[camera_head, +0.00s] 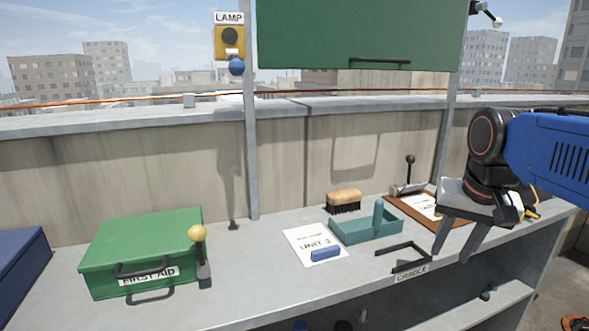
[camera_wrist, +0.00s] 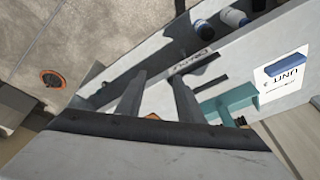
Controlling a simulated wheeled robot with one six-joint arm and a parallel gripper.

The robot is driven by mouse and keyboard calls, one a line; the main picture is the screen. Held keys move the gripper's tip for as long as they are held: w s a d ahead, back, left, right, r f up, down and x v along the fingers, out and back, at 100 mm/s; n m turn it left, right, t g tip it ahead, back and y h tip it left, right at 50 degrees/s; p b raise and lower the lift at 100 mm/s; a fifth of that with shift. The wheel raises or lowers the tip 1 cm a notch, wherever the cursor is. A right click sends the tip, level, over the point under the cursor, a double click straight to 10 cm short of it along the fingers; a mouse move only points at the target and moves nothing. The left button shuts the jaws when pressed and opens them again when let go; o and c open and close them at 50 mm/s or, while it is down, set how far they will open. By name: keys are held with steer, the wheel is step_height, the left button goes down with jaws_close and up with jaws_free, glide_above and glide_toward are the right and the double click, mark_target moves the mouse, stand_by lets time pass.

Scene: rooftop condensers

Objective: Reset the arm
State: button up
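My gripper (camera_head: 450,256) hangs from the blue arm at the right, fingers pointing down over the right end of the grey bench. Its two fingers stand apart with nothing seen between them, and they also show apart in the wrist view (camera_wrist: 159,78). The black bracket on the bench marked CRADLE (camera_head: 403,257) lies just left of the fingers and looks empty. A teal tray (camera_head: 350,235) with an upright handle sits left of the gripper. It also shows in the wrist view (camera_wrist: 226,103).
A clipboard (camera_head: 400,203) and a small black-knobbed lever (camera_head: 409,170) stand behind the gripper. A brush (camera_head: 344,201), a UNIT sheet (camera_head: 305,238) with a blue block (camera_head: 325,253), and a green first aid box (camera_head: 140,245) are leftward. A green panel (camera_head: 360,30) hangs above.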

steer(key=s+a+f+n+t, duration=0.1)
steer(key=s+f+n, duration=0.3)
steer(key=s+f, duration=0.7)
step_height(320, 180, down, 2)
steer(key=shift+a+f+n+t, duration=0.2)
steer(key=shift+a+n+t, duration=0.1)
steer(key=shift+a, duration=0.5)
